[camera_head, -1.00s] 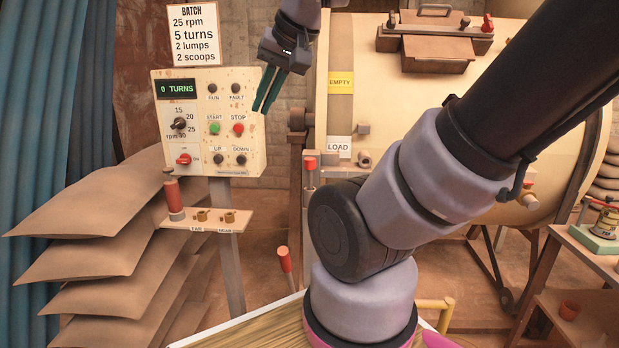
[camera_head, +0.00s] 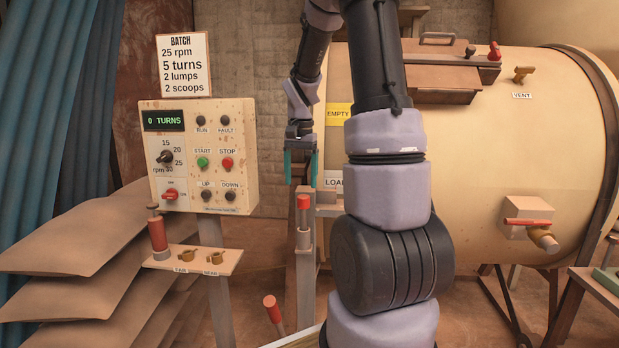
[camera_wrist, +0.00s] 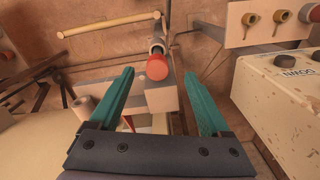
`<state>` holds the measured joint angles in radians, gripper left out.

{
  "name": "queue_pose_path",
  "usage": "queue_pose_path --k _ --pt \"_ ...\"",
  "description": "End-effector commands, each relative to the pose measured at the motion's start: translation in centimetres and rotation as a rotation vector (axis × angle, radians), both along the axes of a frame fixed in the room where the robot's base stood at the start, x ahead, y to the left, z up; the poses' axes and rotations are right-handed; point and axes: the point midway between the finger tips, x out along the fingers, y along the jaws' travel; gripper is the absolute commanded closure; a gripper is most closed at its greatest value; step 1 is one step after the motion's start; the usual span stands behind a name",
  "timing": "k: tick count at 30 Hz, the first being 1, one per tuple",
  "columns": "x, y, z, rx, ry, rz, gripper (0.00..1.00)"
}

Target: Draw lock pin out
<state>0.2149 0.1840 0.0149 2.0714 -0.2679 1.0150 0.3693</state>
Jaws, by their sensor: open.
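A red-capped pin (camera_head: 304,203) stands upright on a grey post, left of the LOAD label, and I take it to be the lock pin. Its red cap also shows in the wrist view (camera_wrist: 157,67), framed between the fingertips and apparently just beyond them. My gripper (camera_head: 301,168) points down above the pin, with its teal fingers apart and nothing between them. It also shows in the wrist view (camera_wrist: 158,76). Whether the fingers reach down beside the cap is not clear. My arm hides part of the LOAD label (camera_head: 334,181).
The control panel (camera_head: 200,155) reads 0 TURNS, left of my gripper. A small shelf (camera_head: 215,262) below it carries a red-handled piece (camera_head: 157,232) and brass keys. A red-knobbed lever (camera_head: 272,308) stands low in front. The cream drum (camera_head: 450,150) fills the right.

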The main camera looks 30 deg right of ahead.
Motion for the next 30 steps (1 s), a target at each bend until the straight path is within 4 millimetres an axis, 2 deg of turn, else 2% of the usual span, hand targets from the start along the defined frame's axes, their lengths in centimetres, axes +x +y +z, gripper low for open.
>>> queue_pose_path --k 8,21,25,30 --pt "0.3 -0.5 -2.4 -0.001 0.022 -0.014 0.19" --pt "0.3 -0.5 -9.9 -0.001 0.021 -0.014 0.19" --pt "0.3 -0.5 -11.1 -0.001 0.020 -0.013 0.19" --pt "0.4 -0.5 -11.6 -0.002 0.017 -0.014 0.19"
